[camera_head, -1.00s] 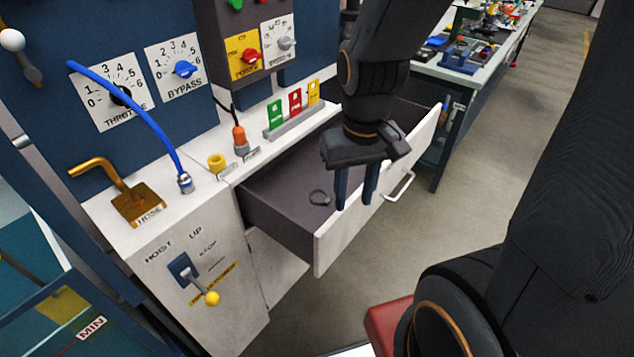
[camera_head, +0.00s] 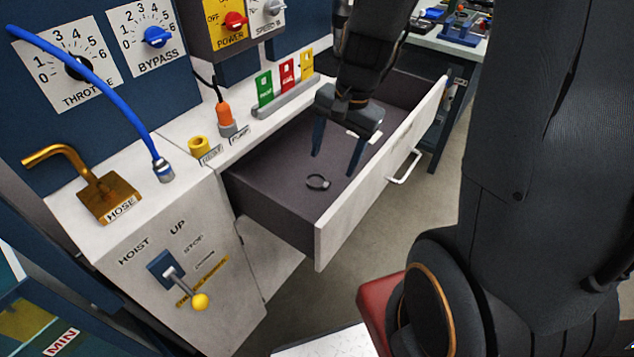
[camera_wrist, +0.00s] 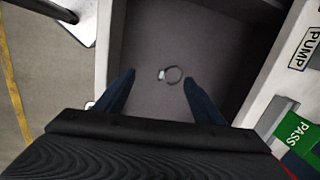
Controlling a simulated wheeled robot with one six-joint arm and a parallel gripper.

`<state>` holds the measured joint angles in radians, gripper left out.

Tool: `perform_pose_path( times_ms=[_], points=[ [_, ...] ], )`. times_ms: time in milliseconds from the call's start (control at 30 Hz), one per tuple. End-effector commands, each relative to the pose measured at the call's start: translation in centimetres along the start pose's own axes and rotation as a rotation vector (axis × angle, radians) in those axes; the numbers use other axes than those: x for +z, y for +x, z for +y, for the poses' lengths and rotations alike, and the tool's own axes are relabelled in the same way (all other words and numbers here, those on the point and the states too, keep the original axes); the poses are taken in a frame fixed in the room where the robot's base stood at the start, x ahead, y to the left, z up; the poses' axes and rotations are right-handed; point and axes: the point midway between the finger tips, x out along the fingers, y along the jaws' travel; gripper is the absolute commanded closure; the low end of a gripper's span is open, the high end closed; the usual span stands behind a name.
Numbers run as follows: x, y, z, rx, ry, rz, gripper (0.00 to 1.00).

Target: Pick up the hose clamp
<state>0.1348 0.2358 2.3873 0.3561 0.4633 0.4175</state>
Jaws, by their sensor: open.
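The hose clamp (camera_head: 318,182), a small dark ring with a lighter screw housing, lies flat on the floor of the open drawer (camera_head: 268,206). It also shows in the wrist view (camera_wrist: 174,75), ahead of and between my fingertips. My gripper (camera_head: 334,164) is open and empty, pointing down into the drawer with its two blue fingers spread. In the head view the fingertips are above and slightly behind the clamp. In the wrist view my gripper (camera_wrist: 158,78) has one finger on each side of the clamp's line, and neither touches it.
The drawer's white front panel (camera_head: 385,165) with its handle (camera_head: 405,166) stands close to the right of my gripper.

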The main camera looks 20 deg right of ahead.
Motion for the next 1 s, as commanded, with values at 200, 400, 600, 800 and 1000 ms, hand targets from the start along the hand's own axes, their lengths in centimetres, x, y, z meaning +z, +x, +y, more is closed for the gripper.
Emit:
perform_pose_path(
  times_ms=[200, 400, 600, 800, 1000],
  points=[
    [-3.6, 3.6, -1.3, -0.037, 0.628, -0.146, 0.37],
    [-5.5, 5.2, -2.2, -0.055, 0.939, -0.226, 0.37],
    [-5.4, 7.1, -2.6, -0.056, 0.985, -0.241, 0.37],
    [-5.0, 9.0, -3.0, -0.055, 0.983, -0.239, 0.37],
    [-4.6, 11.8, -3.6, -0.055, 0.981, -0.238, 0.37]
  ],
)
